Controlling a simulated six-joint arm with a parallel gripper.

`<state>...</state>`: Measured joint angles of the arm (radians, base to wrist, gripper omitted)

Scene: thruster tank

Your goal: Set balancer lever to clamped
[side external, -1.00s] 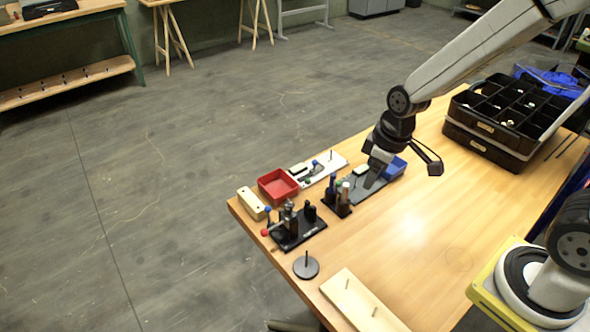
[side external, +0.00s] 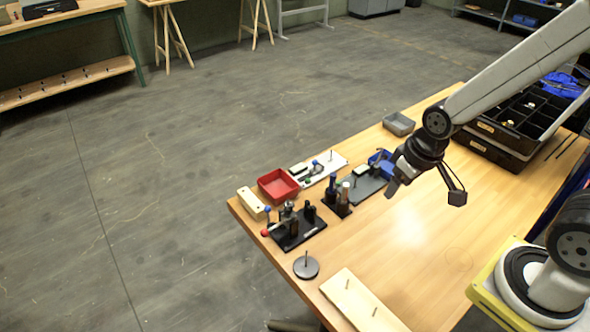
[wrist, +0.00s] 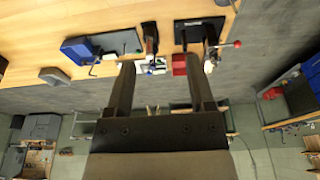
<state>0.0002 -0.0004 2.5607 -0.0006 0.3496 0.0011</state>
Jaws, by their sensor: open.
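A black base plate (side external: 311,232) with dark upright fixtures sits at the near left part of the bench. A lever with a red knob (side external: 265,232) sticks out from its left side; a blue knob (side external: 267,210) shows behind it. I cannot tell for certain which is the balancer lever, or its setting. The red knob also shows in the wrist view (wrist: 237,44), right of the fingers. My gripper (side external: 391,188) is open and empty, tilted, in the air near the dark grey plate (side external: 368,187), well to the right of the lever. Both fingers show in the wrist view (wrist: 160,75).
A blue bin (side external: 381,160) and grey tray (side external: 398,123) are behind the gripper. A disc with a pin (side external: 306,266) and wooden board (side external: 360,303) lie in front.

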